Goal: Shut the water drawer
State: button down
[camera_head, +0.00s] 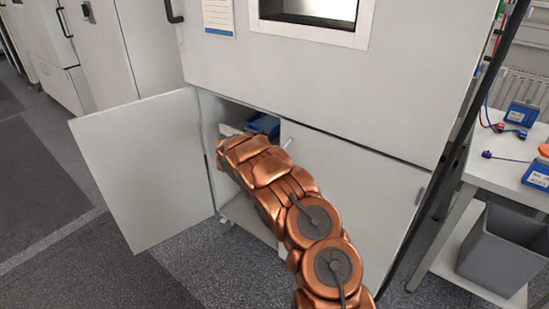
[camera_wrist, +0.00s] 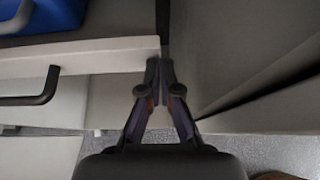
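The drawer is inside the lower cabinet, behind an open door. Its white front (camera_wrist: 85,58) and dark handle (camera_wrist: 30,95) show in the wrist view. A blue container (camera_wrist: 50,14) is in it, and shows in the head view (camera_head: 263,125) too. The drawer looks pulled out some way; how far is hard to tell. My gripper (camera_wrist: 160,68) has its fingertips together with nothing seen between them. The tips are at the right end of the drawer front; I cannot tell whether they touch it. In the head view my arm hides the gripper and most of the drawer.
The open cabinet door (camera_head: 145,165) stands out to the left. The right door (camera_head: 350,190) is closed. A white table (camera_head: 500,180) with blue devices and a grey bin (camera_head: 500,250) are at the right. The floor at the left is clear.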

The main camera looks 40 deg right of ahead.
jog(key=a+f+v, duration=0.1)
jog(key=v, duration=1.2)
jog(key=shift+a+f, duration=0.2)
jog(key=shift+f, duration=0.1)
jog(key=shift+w, duration=0.15)
